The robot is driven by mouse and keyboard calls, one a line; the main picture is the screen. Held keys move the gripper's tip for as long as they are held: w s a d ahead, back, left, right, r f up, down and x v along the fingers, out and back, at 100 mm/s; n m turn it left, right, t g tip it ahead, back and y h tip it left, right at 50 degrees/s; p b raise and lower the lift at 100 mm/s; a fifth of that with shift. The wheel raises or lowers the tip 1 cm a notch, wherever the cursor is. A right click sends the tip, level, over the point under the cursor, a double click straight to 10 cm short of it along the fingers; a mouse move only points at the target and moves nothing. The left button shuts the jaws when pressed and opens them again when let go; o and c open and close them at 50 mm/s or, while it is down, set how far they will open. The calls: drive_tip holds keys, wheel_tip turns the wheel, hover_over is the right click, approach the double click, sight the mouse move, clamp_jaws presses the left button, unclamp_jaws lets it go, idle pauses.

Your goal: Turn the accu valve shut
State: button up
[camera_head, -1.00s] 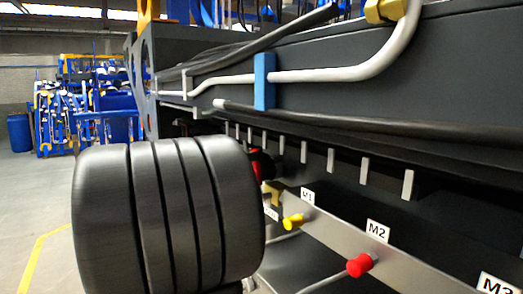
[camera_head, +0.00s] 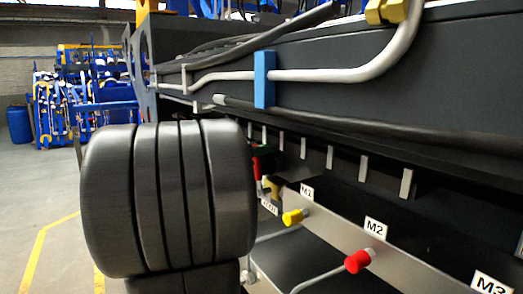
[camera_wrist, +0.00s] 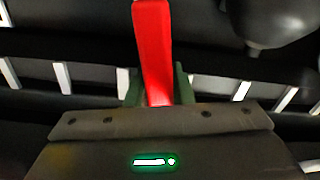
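The accu valve has a red lever handle (camera_wrist: 153,50), which stands upright in the middle of the wrist view. My gripper (camera_wrist: 160,88) shows there with one dark green finger on each side of the lever's lower part. The fingers are close to the lever, but I cannot tell whether both touch it. In the head view a bit of the red handle (camera_head: 257,168) shows beside my large dark arm, which hides most of the gripper. A brass-coloured valve part (camera_head: 272,190) shows just below it, above a small, partly hidden label (camera_head: 268,207).
A metal rail to the right carries a yellow knob (camera_head: 293,217) by label M1 and a red knob (camera_head: 358,262) by label M2. Grey pipe (camera_head: 340,75) and black hoses run along the chassis above. Open floor (camera_head: 40,200) lies at the left.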

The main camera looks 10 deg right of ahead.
drive_tip(key=shift+f+b, duration=0.15)
drive_tip(key=shift+b, duration=0.4)
clamp_jaws()
drive_tip(key=s+m+b, duration=0.1)
drive_tip(key=b, duration=0.2)
drive_tip(key=m+b, duration=0.1)
drive_tip(key=b, duration=0.3)
drive_tip(key=shift+s+d, duration=0.35)
drive_tip(key=shift+s+r+m+b, duration=0.2)
drive_tip(key=shift+m+b, duration=0.1)
drive_tip(key=shift+b, duration=0.5)
drive_tip(key=o, duration=0.9)
unclamp_jaws()
drive_tip(key=shift+r, duration=0.1)
